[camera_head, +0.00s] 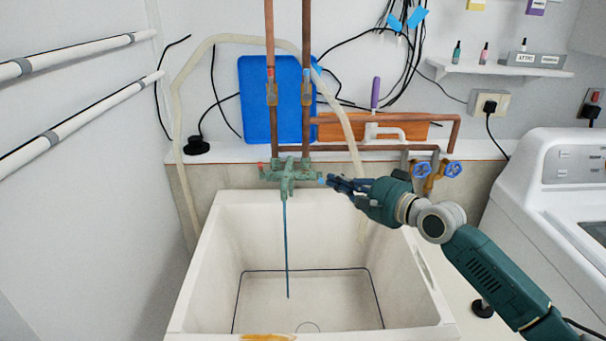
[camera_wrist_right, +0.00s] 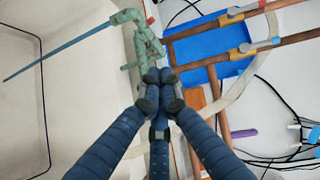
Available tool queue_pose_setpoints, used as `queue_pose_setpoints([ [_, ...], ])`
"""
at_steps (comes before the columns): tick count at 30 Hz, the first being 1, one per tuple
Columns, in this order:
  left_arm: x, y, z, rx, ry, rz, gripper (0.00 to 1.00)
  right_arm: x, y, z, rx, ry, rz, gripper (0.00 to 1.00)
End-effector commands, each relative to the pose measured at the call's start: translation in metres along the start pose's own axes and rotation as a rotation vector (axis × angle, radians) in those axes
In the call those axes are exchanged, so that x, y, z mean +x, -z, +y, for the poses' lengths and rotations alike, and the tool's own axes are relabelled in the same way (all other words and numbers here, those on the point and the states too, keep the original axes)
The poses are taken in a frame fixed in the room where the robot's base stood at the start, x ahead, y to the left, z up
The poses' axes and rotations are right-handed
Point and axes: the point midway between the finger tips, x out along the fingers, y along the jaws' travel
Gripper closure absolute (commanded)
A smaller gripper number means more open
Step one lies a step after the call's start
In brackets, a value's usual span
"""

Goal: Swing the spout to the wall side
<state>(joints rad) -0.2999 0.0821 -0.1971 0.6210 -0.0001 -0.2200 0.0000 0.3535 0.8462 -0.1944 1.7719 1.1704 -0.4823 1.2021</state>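The green, weathered tap (camera_head: 289,174) sits on the copper pipes above the sink. My right gripper (camera_head: 328,181) is at the tap's right end, beside the blue-marked side and away from the spout. In the right wrist view its fingertips (camera_wrist_right: 159,76) are together against or just in front of the green body; contact is unclear. Nothing shows between them. My left gripper is out of view.
The white sink (camera_head: 205,255) is open below the spout. A blue board (camera_head: 255,100) leans on the wall behind the copper pipes. Blue valve wheels (camera_head: 453,170) stand right of the tap, near my arm. A washing machine (camera_head: 560,190) stands at the right.

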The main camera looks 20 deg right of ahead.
Motion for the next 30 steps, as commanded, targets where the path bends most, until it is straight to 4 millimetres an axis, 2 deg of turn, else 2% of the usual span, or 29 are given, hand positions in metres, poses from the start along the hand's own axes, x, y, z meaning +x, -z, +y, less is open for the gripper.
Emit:
queue_pose_setpoints([
  [3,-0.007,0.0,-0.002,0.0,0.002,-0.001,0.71,0.027,0.001,-0.004,0.002,0.004,0.001,1.0],
  [10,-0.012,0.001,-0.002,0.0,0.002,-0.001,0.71,0.075,0.001,-0.004,-0.001,0.003,0.001,1.0],
  [12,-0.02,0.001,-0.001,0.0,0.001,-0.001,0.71,0.084,-0.009,-0.005,0.0,0.001,-0.002,1.0],
  [19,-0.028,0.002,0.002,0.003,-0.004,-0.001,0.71,0.101,-0.025,-0.002,-0.003,0.001,0.001,1.0],
  [30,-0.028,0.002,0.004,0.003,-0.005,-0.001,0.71,0.103,-0.027,0.0,-0.004,0.001,0.002,1.0],
])
